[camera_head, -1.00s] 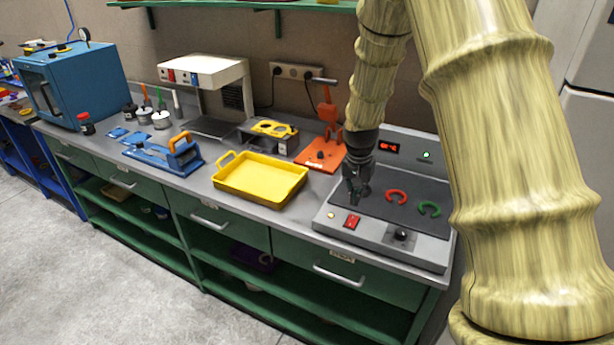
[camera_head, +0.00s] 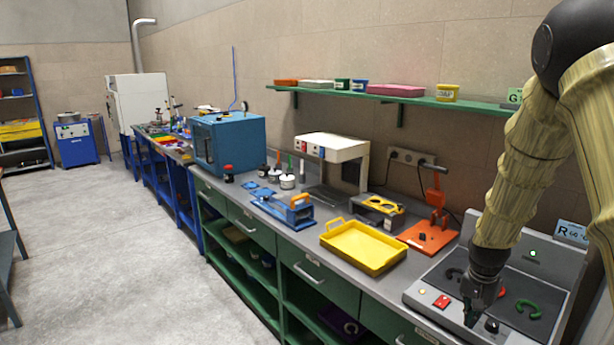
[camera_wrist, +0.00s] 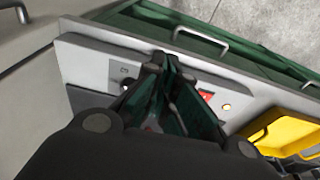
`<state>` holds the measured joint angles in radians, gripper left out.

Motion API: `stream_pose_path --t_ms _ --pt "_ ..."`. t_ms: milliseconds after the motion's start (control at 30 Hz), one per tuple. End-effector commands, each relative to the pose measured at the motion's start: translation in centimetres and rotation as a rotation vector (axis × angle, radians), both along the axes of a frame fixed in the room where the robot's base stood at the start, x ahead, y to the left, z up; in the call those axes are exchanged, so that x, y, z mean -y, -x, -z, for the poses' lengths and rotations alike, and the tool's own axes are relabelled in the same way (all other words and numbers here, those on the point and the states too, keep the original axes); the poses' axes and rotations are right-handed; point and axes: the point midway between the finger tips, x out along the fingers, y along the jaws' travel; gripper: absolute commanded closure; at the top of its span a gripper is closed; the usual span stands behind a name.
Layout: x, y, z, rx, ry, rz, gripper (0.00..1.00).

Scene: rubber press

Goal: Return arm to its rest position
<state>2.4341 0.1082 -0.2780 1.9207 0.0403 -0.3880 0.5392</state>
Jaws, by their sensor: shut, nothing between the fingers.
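My gripper (camera_head: 470,320) is shut and empty. It points down over the front edge of the grey hot-plate unit (camera_head: 418,294), between the red switch (camera_head: 442,301) and the black knob (camera_head: 491,326). I cannot tell whether the fingertips touch the unit. In the wrist view the fingers (camera_wrist: 168,62) come together over the unit's front, with the red switch (camera_wrist: 205,95) beside them. On the dark plate lie a green C-shaped piece (camera_head: 528,308) and a dark curved piece (camera_head: 455,273). A red piece (camera_head: 501,291) is mostly hidden behind my gripper.
Left of the unit stand an orange hand press (camera_head: 435,205), a yellow tray (camera_head: 350,262), a blue clamp tool (camera_head: 290,212) and a blue oven (camera_head: 235,143). A green shelf (camera_head: 420,100) with boxes runs above. The floor at left is clear.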

Motion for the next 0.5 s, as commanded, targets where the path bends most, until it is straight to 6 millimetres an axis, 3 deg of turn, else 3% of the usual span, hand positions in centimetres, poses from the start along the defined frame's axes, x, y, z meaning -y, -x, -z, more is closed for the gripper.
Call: stream_pose_path --t_ms 367,500 --pt "-1.9 3.2 7.1 -0.026 0.011 -0.093 1.0" --pt "-3.3 5.0 10.8 -0.041 0.016 -0.15 1.0"
